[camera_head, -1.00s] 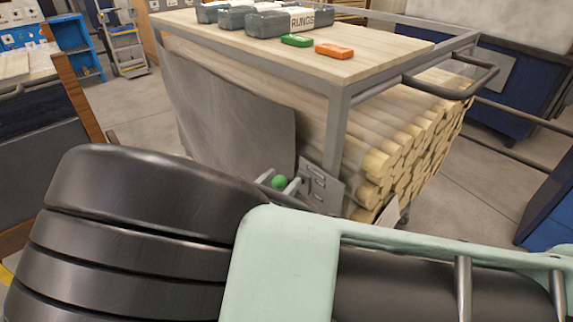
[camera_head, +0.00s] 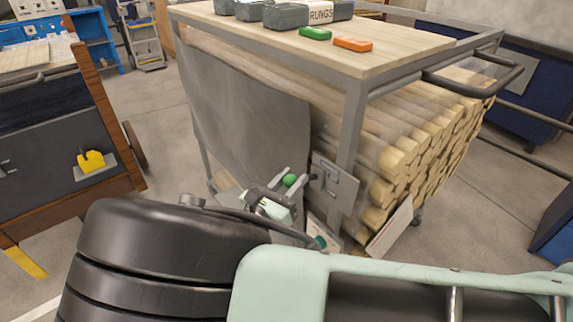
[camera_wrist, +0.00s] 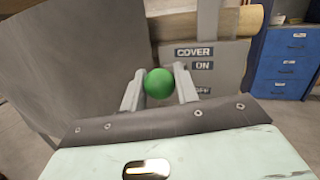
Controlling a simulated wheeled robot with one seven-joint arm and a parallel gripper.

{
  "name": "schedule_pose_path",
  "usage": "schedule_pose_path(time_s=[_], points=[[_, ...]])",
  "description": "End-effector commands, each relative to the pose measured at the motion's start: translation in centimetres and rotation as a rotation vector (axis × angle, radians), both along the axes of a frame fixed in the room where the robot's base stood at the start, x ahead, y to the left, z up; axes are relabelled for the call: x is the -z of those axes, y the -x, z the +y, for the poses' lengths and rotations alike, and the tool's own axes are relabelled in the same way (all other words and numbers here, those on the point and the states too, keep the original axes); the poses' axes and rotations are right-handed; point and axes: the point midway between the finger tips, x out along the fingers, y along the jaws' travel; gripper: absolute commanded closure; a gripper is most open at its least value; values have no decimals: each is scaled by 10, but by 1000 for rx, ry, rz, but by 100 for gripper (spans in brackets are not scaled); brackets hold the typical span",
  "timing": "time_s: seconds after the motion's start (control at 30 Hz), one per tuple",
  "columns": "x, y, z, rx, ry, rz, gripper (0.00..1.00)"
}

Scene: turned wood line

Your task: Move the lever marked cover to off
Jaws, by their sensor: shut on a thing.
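The cover lever shows as a green ball knob (camera_wrist: 158,83) in the wrist view, between the two grey fingers of my gripper (camera_wrist: 159,88). In the head view the same green knob (camera_head: 290,180) sits at the tips of my gripper (camera_head: 286,178). The fingers are shut on the knob. The lever's arm is hidden behind it. A grey plate (camera_wrist: 205,65) beside it reads COVER at the top and ON below. A lower label is partly hidden by a finger and reads as OFF only in part. The plate (camera_head: 335,186) is fixed near the cart's front post.
The cart (camera_head: 355,130) carries stacked round wood rods (camera_head: 425,150) behind the post. A grey sheet cover (camera_head: 245,110) hangs left of the lever. On its top are grey boxes marked RUNGS (camera_head: 320,13), a green block (camera_head: 315,33) and an orange block (camera_head: 353,44).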

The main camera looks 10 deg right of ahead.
Motion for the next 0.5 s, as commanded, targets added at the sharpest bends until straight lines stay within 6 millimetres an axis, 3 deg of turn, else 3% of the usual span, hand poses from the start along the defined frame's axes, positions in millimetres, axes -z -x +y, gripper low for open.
schedule_pose_path(time_s=[0.5], points=[[53,4,6,-2,413,-238,100]])
